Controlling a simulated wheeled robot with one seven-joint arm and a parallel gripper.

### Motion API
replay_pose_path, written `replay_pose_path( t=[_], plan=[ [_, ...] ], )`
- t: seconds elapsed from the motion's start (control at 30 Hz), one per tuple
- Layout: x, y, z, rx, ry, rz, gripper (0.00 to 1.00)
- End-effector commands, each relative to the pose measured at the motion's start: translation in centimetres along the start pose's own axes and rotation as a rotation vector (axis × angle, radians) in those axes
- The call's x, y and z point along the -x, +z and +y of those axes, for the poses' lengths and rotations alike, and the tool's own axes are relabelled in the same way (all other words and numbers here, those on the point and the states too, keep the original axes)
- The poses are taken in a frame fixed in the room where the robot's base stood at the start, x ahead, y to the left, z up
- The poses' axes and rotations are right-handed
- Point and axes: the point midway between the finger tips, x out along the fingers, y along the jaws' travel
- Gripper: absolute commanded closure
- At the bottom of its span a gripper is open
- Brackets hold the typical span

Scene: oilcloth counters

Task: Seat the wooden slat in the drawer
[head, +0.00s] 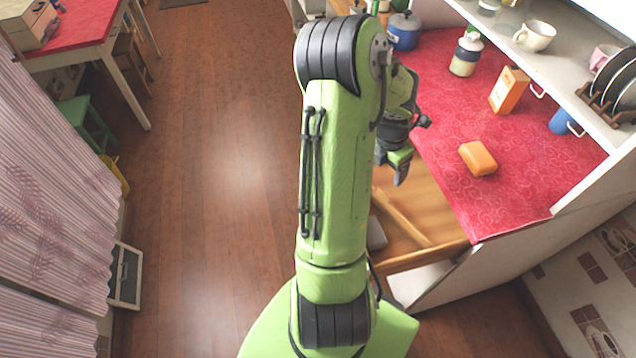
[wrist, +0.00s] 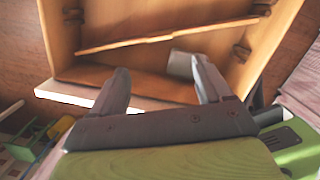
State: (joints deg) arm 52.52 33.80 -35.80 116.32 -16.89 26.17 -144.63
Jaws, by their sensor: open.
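The open wooden drawer (head: 440,222) juts out below the red counter, left of it in the head view. In the wrist view the drawer (wrist: 55,30) shows small brown brackets on its facing side walls. The wooden slat (wrist: 160,38) lies slantwise across the drawer. Its right end is near a right-hand bracket, and its left end is clear of the upper-left bracket (wrist: 72,16). The slat also shows in the head view (head: 402,216). My gripper (wrist: 162,68) is open and empty over the drawer, apart from the slat; it shows partly behind my arm in the head view (head: 402,168).
A grey object (wrist: 181,64) lies in the drawer between my fingertips in view. On the red counter (head: 520,180) are an orange block (head: 478,158), an orange box (head: 509,90), a bottle (head: 466,54) and a blue pot (head: 404,31). Open floor (head: 215,200) lies left.

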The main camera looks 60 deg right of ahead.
Motion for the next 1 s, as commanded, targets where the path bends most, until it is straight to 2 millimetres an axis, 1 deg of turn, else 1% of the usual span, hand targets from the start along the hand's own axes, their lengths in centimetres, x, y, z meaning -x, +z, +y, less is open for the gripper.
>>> replay_pose_path(
  t=[0.07,0.13,0.17,0.23,0.27,0.3,0.37,0.4,0.47,0.5,0.57,0.6,0.67,0.7,0.8,0.83,0.9,1.0],
  plan=[
    [0.0,0.0,0.0,0.0,0.0,0.0,0.22],
    [0.5,-0.5,0.7,-0.015,0.014,0.001,0.22],
    [1.1,-1.0,1.4,-0.033,0.028,0.003,0.22],
    [3.6,-3.6,3.9,-0.117,0.082,0.021,0.22],
    [5.2,-5.2,5.2,-0.167,0.112,0.034,0.22],
    [7.4,-7.8,6.9,-0.24,0.151,0.062,0.22],
    [10.9,-12.1,8.5,-0.357,0.198,0.114,0.22],
    [13.0,-14.9,9.0,-0.435,0.221,0.151,0.22],
    [16.0,-19.2,9.0,-0.545,0.244,0.211,0.22],
    [17.9,-21.9,8.5,-0.615,0.253,0.252,0.22],
    [20.3,-25.6,7.2,-0.72,0.259,0.31,0.22],
    [21.7,-27.8,5.9,-0.79,0.259,0.347,0.22],
    [23.4,-30.6,3.6,-0.893,0.255,0.402,0.22],
    [24.2,-32.1,1.9,-0.958,0.249,0.434,0.22],
    [25.3,-34.3,-1.6,-1.103,0.235,0.501,0.22],
    [25.4,-34.6,-2.4,-1.139,0.231,0.517,0.22],
    [25.6,-35.1,-3.6,-1.199,0.222,0.542,0.22],
    [25.6,-35.3,-4.3,-1.238,0.215,0.554,0.22]
  ],
)
